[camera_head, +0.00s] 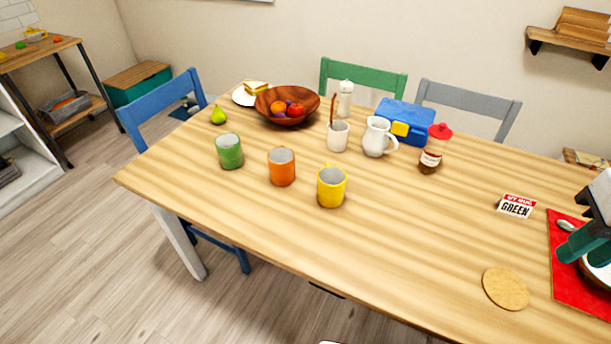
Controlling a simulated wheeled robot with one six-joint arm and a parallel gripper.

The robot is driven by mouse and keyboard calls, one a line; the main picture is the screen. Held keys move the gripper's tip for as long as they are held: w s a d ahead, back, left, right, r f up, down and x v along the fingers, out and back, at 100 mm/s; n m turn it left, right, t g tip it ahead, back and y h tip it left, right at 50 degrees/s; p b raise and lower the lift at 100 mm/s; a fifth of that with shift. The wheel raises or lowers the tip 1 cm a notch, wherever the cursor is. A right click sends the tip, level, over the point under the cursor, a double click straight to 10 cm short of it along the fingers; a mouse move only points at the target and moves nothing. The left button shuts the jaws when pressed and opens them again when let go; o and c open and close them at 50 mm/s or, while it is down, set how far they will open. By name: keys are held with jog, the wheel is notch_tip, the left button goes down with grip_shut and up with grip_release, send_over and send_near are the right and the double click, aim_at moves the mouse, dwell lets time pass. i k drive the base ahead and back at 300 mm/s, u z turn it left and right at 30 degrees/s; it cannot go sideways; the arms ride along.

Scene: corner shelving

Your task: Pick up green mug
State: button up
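The green mug (229,151) stands upright on the left part of the wooden table, with its open top showing. An orange mug (282,167) and a yellow mug (331,187) stand to its right, apart from it. What looks like my gripper (578,246), with dark teal finger parts, shows at the right edge, over a red mat and far from the green mug. It is cut off by the frame, so its opening cannot be made out.
The table's front middle is clear.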

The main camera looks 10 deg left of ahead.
aim_at(228, 146)
jog(key=z, duration=0.05)
jog(key=k, duration=0.5)
jog(key=u, duration=2.55)
jog(key=i, duration=1.95)
jog(key=z, duration=2.9)
